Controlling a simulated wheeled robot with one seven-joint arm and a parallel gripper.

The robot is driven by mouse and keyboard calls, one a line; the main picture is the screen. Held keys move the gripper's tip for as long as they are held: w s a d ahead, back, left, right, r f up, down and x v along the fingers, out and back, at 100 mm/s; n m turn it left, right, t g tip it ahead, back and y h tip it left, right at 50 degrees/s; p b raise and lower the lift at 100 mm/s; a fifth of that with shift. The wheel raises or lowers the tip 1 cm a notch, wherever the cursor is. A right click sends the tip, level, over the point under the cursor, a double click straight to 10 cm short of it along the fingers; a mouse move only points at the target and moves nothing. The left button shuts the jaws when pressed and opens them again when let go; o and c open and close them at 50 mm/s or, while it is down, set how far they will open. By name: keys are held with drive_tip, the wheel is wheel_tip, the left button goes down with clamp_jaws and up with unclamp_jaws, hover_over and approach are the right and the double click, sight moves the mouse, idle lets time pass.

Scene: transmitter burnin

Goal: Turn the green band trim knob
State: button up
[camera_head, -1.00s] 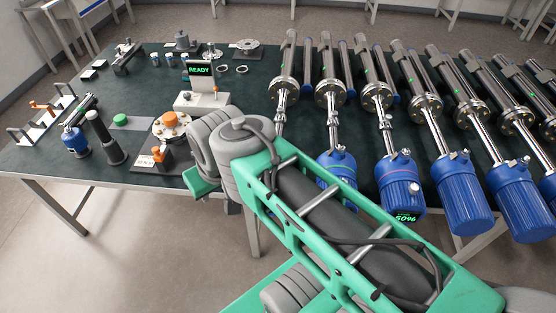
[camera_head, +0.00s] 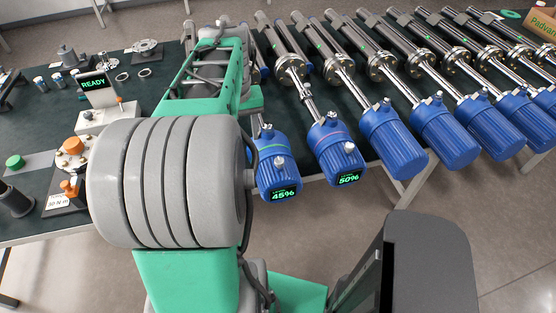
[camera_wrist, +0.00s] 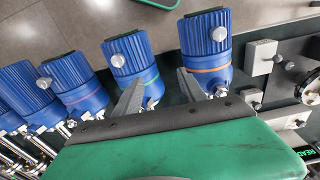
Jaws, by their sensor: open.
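The blue canister with the green band (camera_wrist: 150,82) is left of centre in the wrist view, and its silver knob (camera_wrist: 118,60) is on its side. In the head view this appears to be the canister (camera_head: 275,180) reading 45%, with its knob (camera_head: 280,162) facing me. My gripper (camera_wrist: 160,77) is open and empty in the wrist view. Its left finger overlaps the neck end of the green-band canister in the picture, its right finger that of the orange-band canister (camera_wrist: 205,52). I cannot tell any contact. My arm hides the gripper in the head view.
The canister with the pink band (camera_head: 338,150) reads 50% and stands close beside the 45% one. More canisters (camera_head: 445,132) continue to the right. A READY display (camera_head: 94,84) and an orange-knobbed fixture (camera_head: 73,146) stand at left. The floor before the table is open.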

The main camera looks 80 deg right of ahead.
drive_tip(key=m, duration=0.2)
hover_over(279, 159)
wheel_tip(279, 159, down, 2)
drive_tip(key=shift+s+f+y, duration=0.1)
drive_tip(key=shift+f+y, duration=0.05)
drive_tip(key=shift+y, duration=0.15)
wheel_tip(279, 159, down, 7)
drive_tip(key=shift+f+p, duration=0.2)
drive_tip(key=shift+p, duration=0.2)
clamp_jaws()
